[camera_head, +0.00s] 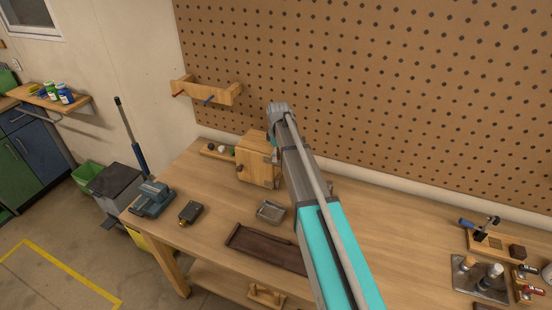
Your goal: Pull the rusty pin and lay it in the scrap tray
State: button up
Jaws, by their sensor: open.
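My gripper (278,108) is at the far end of my arm, above and behind a wooden box (254,160) on the bench. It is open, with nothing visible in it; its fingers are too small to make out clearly. The box has dark metal fittings (276,156) at its right edge, partly behind my arm. I cannot make out the rusty pin; it may be small or hidden there. A small grey metal tray (271,212) lies in front of the box. A longer dark brown tray (262,248) lies nearer, its right end behind my arm. Which is the scrap tray is not certain.
The wooden bench (215,232) holds a blue vise (152,198) and a dark block (190,212) at left. Fixtures (482,275) with knobs stand at right. A pegboard (400,90) with a small wooden rack (206,92) rises behind.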

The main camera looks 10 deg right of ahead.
jog(key=shift+f, duration=0.1)
jog(key=shift+c, duration=0.3)
grip_shut()
dwell(0.4)
